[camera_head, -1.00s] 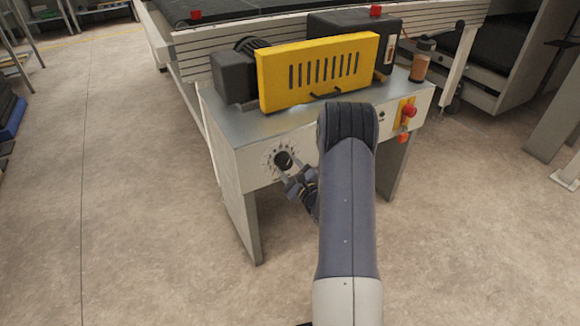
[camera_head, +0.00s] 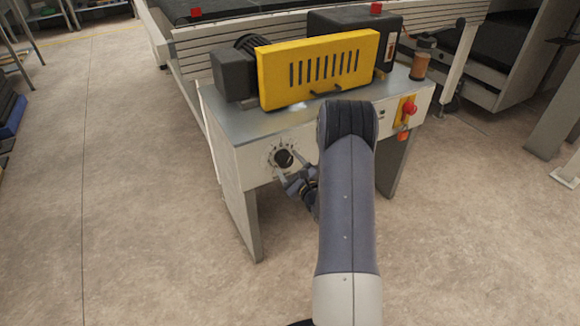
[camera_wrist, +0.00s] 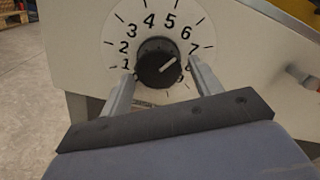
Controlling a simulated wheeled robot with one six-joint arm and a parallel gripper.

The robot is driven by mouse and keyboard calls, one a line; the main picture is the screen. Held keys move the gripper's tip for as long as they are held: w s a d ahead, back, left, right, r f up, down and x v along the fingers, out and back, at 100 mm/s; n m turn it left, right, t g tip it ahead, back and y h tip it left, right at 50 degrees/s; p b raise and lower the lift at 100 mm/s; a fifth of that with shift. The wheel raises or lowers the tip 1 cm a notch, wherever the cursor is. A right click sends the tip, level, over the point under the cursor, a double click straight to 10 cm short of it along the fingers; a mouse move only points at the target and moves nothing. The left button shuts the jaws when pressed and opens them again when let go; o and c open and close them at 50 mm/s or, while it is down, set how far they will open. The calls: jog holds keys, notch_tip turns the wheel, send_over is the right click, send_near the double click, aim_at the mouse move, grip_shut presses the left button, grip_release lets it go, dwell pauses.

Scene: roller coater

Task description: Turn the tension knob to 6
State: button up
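The black tension knob (camera_head: 284,158) sits on a round white numbered dial on the machine's front panel. My gripper (camera_head: 292,172) is just in front of and below the knob in the head view. In the wrist view its two grey fingers (camera_wrist: 160,72) stand open on the left and right of the knob. Small gaps show between fingers and knob. The lower dial numbers are partly hidden by the knob and fingers.
A yellow slotted guard (camera_head: 318,70) and dark motor housings stand on the machine top above the panel. A red emergency button (camera_head: 410,108) is at the panel's right end. My arm covers the panel's middle. The floor to the left is clear.

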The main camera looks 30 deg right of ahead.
jog(key=shift+o, duration=0.7)
jog(key=s+p, duration=0.1)
jog(key=s, duration=0.9)
jog(key=shift+s+d, duration=0.2)
jog(key=shift+s, duration=0.2)
jog(key=w, duration=0.5)
jog(key=w+b, duration=0.1)
jog(key=w, duration=0.5)
jog(key=shift+a, duration=0.2)
jog(key=shift+n, duration=0.3)
jog(key=shift+s, duration=0.1)
